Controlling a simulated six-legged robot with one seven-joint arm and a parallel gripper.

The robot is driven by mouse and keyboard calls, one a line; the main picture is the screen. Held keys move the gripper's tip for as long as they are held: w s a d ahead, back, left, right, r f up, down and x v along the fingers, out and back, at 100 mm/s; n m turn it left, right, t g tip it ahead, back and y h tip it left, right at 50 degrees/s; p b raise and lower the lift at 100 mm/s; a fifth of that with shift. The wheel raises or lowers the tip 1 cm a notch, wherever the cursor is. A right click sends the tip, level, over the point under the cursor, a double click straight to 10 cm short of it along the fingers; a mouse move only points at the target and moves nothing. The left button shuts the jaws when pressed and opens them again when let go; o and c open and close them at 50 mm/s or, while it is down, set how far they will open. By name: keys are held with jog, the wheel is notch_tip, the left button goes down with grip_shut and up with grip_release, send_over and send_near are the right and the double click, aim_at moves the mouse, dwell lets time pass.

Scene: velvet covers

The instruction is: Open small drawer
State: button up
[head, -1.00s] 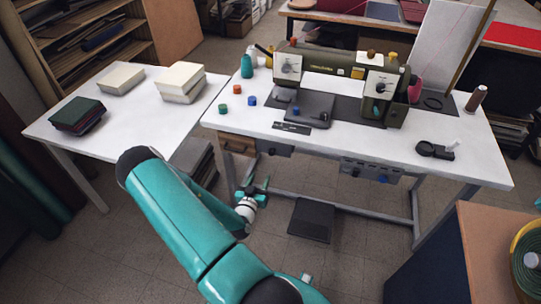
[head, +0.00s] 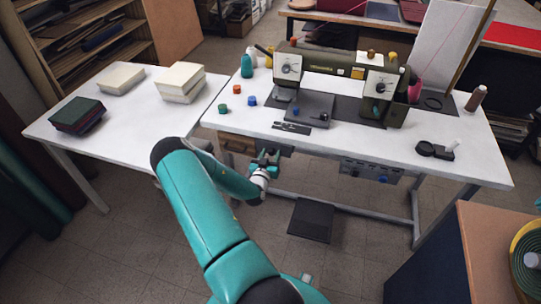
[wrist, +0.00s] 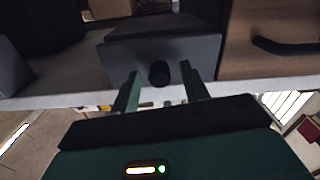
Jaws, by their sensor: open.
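The small drawer (wrist: 195,47) has a plain grey front with a round black knob (wrist: 159,74) in the wrist view. In the head view part of this drawer (head: 287,151) shows under the front edge of the white sewing table (head: 420,180), mostly hidden by my gripper (head: 268,158). The drawer looks shut. My gripper also shows in the wrist view (wrist: 162,76), its two green fingers open and pointing at the drawer front. The knob appears between the fingertips. I cannot tell whether the fingers touch the front.
A wooden drawer (wrist: 270,40) with a dark bar handle sits beside the small drawer. A control box (head: 370,171) hangs further right under the table. A dark foot pedal (head: 311,220) lies on the floor. A sewing machine (head: 335,64) stands on top.

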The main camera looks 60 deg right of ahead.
grip_shut()
jog(key=s+a, duration=0.1)
jog(key=a, duration=1)
jog(key=shift+s, duration=0.4)
grip_release()
jog(key=shift+a, duration=0.1)
jog(key=s+a, duration=0.2)
jog(key=a, duration=1.1)
jog(key=shift+a, duration=0.2)
